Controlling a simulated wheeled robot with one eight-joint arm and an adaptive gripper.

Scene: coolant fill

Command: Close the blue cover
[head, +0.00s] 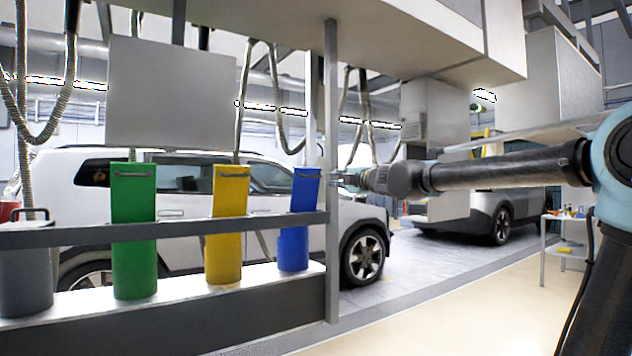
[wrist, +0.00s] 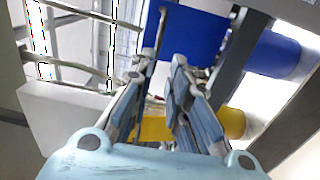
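The blue cover (head: 305,195) stands raised and upright above the blue canister (head: 293,252), with a dark handle along its top edge. In the wrist view the blue cover (wrist: 195,38) is a flat panel beyond my fingertips, with the blue canister (wrist: 278,55) to its right. My gripper (head: 340,179) is just right of the cover, near its upper part, partly by the grey post. In the wrist view my gripper (wrist: 158,68) has its fingers apart with nothing seen between them. Whether a fingertip touches the cover, I cannot tell.
A grey post (head: 332,250) stands right of the blue canister, and a grey rail (head: 185,227) crosses the canisters. The yellow cover (head: 230,190) and green cover (head: 134,195) also stand upright. A grey canister (head: 25,280) is at far left.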

